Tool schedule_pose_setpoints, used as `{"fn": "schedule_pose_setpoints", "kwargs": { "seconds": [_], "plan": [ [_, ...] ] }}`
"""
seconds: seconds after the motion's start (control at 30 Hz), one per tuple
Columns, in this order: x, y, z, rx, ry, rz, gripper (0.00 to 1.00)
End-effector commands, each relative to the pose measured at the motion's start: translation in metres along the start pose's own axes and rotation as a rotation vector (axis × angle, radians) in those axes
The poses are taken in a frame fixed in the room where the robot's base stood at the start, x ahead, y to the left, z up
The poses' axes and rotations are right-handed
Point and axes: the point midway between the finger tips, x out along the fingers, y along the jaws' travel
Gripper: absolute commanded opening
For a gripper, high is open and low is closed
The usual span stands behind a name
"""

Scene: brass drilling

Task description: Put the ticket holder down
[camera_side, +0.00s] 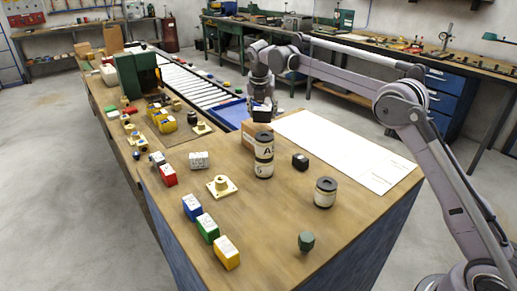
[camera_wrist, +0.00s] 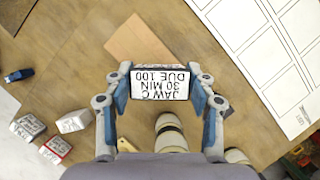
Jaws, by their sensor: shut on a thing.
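The ticket holder (camera_wrist: 160,84) is a dark-edged block with a white face reading "JAW C 30 MIN DUE 100", upside down in the wrist view. My gripper (camera_wrist: 165,90) is shut on it, with one blue-padded finger at each end. In the side view my gripper (camera_side: 261,94) points down at the back of the wooden bench, and the holder (camera_side: 262,113) shows as a dark block under it. I cannot tell whether the holder touches anything below.
The stacked canister (camera_side: 264,160) stands close in front of the holder. A shorter jar (camera_side: 325,193), a small black block (camera_side: 300,161) and a green knob (camera_side: 306,241) are nearby. A white sheet (camera_side: 350,150) covers the back right. Coloured boxes (camera_side: 207,228) line the front left.

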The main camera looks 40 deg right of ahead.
Motion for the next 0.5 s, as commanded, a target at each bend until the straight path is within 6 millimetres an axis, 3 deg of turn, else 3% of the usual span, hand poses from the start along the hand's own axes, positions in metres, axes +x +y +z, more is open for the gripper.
{"fn": "schedule_pose_setpoints", "kwargs": {
  "seconds": [0.2,0.5],
  "plan": [
    [0.021,-0.001,-0.009,0.0,0.0,0.0,0.23],
    [0.023,-0.001,-0.009,0.0,0.0,0.0,0.23]
  ]
}}
